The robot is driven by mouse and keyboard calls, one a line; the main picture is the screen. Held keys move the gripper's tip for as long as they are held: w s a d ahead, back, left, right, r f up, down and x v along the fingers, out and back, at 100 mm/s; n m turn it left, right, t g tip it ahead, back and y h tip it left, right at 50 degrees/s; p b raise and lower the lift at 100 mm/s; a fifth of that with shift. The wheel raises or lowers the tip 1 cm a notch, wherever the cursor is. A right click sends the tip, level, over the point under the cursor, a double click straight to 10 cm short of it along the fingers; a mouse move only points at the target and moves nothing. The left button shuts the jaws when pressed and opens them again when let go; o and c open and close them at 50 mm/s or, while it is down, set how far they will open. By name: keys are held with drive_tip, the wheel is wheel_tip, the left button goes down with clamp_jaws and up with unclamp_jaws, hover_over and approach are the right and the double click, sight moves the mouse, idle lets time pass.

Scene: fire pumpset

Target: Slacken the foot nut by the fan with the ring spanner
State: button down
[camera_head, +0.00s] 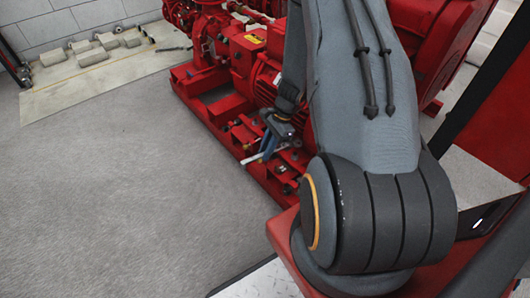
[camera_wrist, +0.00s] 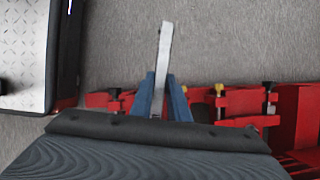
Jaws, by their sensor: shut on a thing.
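My gripper (camera_head: 268,143) is over the near end of the red base rail of the pumpset. Its blue fingers (camera_wrist: 160,82) are shut on a flat silver bar, the ring spanner (camera_wrist: 163,55). One end of the spanner sticks out past the fingertips over the grey floor; it also shows in the head view (camera_head: 252,158). The ring at its other end is not visible. Several bolts stand on the red base, among them a dark one (camera_wrist: 268,90) and a yellow-topped one (camera_wrist: 219,89). I cannot tell which is the foot nut by the fan.
The red motor (camera_head: 262,68) and pumpset stand behind my gripper, partly hidden by my arm. The red base rail (camera_head: 222,128) runs along the floor. Grey floor (camera_head: 110,190) to the left is clear. Small pale blocks (camera_head: 92,55) lie on a pale mat at back left.

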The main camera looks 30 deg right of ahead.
drive_tip(key=shift+a, duration=0.1)
idle(0.3)
drive_tip(key=shift+f+b, duration=1.15)
drive_tip(key=shift+f, duration=1.35)
drive_tip(key=shift+f+b, duration=0.8)
drive_tip(key=shift+f, duration=0.55)
drive_tip(key=shift+s+d+r+n+g+h+p, duration=0.1)
drive_tip(key=shift+s+d+n+g+h+p, duration=0.15)
drive_tip(key=shift+s+d+n+g+p, duration=0.75)
drive_tip(key=shift+s+d+f+n+g+h+p, duration=0.1)
drive_tip(key=shift+s+d+n+h+p, duration=0.2)
drive_tip(key=shift+s+n+p, duration=1.45)
drive_tip(key=shift+s+d+r+n+g+h+p, duration=0.15)
drive_tip(key=shift+s+d+n+g+p, duration=0.45)
drive_tip(key=shift+s+n, duration=1.45)
drive_tip(key=shift+s+d+n+g+h+p, duration=0.3)
drive_tip(key=shift+s+d+n+h+p, duration=0.35)
drive_tip(key=shift+s+d+n, duration=0.9)
drive_tip(key=shift+d, duration=0.1)
